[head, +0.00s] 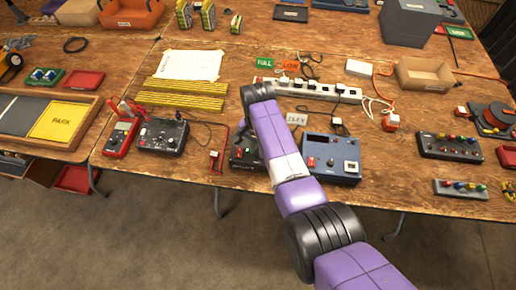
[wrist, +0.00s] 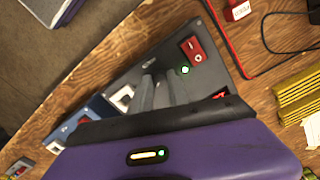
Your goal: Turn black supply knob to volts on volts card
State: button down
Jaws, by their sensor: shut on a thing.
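The black supply (head: 243,158) stands near the front edge of the table, partly hidden behind my arm. In the wrist view its dark face (wrist: 215,45) shows a red rocker switch (wrist: 192,48), a lit green lamp (wrist: 185,70) and part of a red display (wrist: 219,95). My gripper (wrist: 156,78) is down at this face, its two grey fingers close together and shut on the black knob, which they hide. The knob's pointer and the full display reading cannot be seen. The white volts card (head: 297,118) stands behind the supply; its small print looks like 13.2 V, not surely legible.
A blue supply (head: 330,158) stands close on the right of the black one. A black box with knobs (head: 163,137) and a red meter (head: 121,136) are to the left. A white power strip (head: 305,88) with plugs and cables lies behind.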

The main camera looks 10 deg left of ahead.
aim_at(258, 152)
jog(key=shift+m, duration=1.5)
jog(key=c, duration=1.3)
grip_release()
jog(key=shift+o, duration=0.2)
jog(key=shift+r, duration=3.9)
